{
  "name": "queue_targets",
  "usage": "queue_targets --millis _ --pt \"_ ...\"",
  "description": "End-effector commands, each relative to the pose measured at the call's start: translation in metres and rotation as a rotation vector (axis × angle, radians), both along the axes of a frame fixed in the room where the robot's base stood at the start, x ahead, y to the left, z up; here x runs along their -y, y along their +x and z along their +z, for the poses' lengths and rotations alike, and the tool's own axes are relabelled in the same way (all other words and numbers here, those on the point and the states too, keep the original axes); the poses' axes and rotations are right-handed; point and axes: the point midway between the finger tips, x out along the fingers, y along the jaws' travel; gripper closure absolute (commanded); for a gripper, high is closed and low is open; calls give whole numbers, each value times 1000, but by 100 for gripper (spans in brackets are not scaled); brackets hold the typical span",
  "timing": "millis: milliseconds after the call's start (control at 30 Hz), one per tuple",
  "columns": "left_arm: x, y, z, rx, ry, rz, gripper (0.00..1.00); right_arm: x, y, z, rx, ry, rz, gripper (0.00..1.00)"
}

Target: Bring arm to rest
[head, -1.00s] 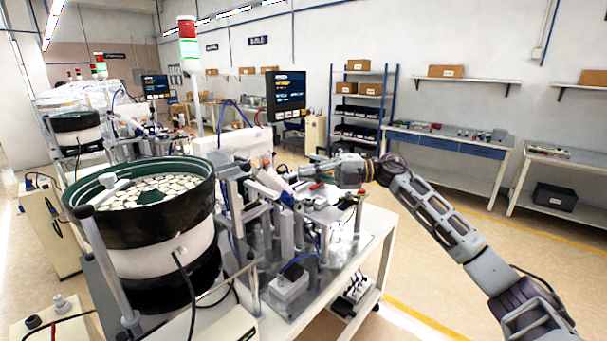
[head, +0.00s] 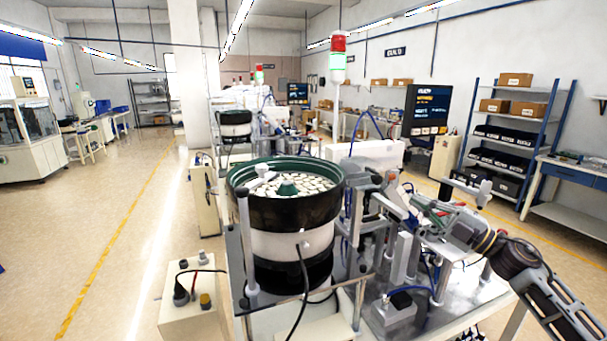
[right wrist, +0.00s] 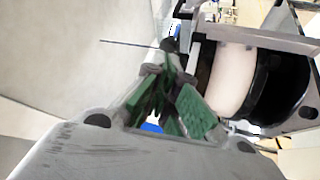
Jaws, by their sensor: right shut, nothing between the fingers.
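My right arm comes in from the lower right in the head view. Its gripper (head: 418,203) is over the feeder machine (head: 400,250), to the right of the bowl. In the right wrist view the gripper (right wrist: 170,62) has its green-padded fingers drawn together at the tips, with nothing seen between them. The feeder bowl (head: 285,214), black with a green inner rim, holds many pale flat parts. Its black and white side also shows in the right wrist view (right wrist: 238,78), beyond the fingers. Whether the gripper touches the machine cannot be told. My left gripper is not in view.
A monitor (head: 429,110) and a signal tower (head: 338,60) rise behind the machine. A control box (head: 190,300) stands at the front left. A shelf rack (head: 512,130) and a workbench (head: 570,185) are at the right. Open floor (head: 110,230) lies at the left.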

Motion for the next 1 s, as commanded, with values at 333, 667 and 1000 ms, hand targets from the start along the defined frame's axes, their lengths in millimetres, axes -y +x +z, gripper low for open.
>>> queue_targets --millis 333,667,1000 --pt "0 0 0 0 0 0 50 -2 11 -35 -105 220 -180 100" --pt "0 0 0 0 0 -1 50 5 12 -86 -266 398 -374 100" --pt "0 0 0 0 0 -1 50 13 -4 -157 -498 542 -588 100"
